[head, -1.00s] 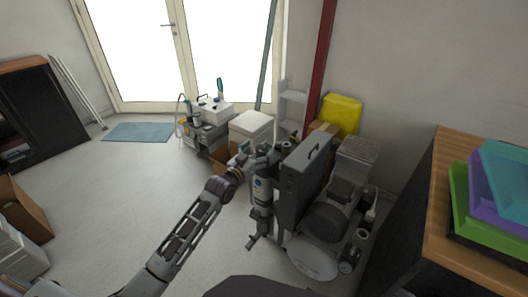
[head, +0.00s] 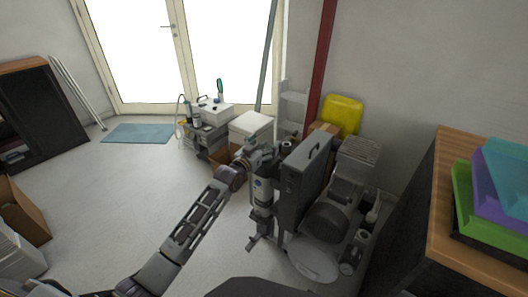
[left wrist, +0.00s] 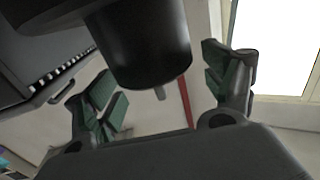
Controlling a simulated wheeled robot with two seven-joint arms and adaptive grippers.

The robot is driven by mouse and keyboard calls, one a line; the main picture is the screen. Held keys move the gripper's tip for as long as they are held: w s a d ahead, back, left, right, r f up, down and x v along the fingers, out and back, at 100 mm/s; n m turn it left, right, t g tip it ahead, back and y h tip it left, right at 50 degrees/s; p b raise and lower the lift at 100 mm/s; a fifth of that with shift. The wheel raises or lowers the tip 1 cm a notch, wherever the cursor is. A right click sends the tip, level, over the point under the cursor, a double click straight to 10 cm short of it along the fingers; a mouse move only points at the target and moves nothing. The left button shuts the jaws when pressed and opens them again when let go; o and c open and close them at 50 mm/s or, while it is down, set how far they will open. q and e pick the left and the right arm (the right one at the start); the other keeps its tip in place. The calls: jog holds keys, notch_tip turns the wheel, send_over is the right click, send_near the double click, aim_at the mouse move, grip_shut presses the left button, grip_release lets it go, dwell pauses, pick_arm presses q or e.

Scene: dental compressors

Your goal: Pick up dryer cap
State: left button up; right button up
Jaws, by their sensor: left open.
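A dark, smooth cylinder (left wrist: 145,45) with a short stub at its end fills the upper middle of the left wrist view. It may be the dryer cap, but I cannot tell for certain. My left gripper (left wrist: 165,95) is open, with one green-padded finger on each side of the cylinder's end. No clear contact shows. In the head view my left gripper (head: 264,243) hangs beside the dark compressor case (head: 305,182), on its left. I cannot make out the cap there. My right gripper is not in view.
The compressor motor and tank (head: 325,225) stand right of the case. White boxes (head: 250,127) and a yellow container (head: 343,114) are behind. A wooden-topped cabinet (head: 450,205) with coloured trays (head: 470,205) is at the right. The floor (head: 110,190) at left is mostly clear.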

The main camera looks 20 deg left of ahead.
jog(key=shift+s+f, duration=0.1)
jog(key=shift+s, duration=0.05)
pick_arm(q)
jog(key=shift+c, duration=0.4)
jog(key=shift+c, duration=1.3)
jog(key=c, duration=0.8)
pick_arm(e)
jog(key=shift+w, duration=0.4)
pick_arm(q)
jog(key=shift+r, duration=0.1)
jog(key=shift+c, duration=0.2)
jog(key=shift+r, duration=0.45)
notch_tip(320, 180, up, 8)
jog(key=shift+f+p, duration=0.1)
jog(key=shift+p, duration=1.1)
jog(key=shift+r, duration=0.55)
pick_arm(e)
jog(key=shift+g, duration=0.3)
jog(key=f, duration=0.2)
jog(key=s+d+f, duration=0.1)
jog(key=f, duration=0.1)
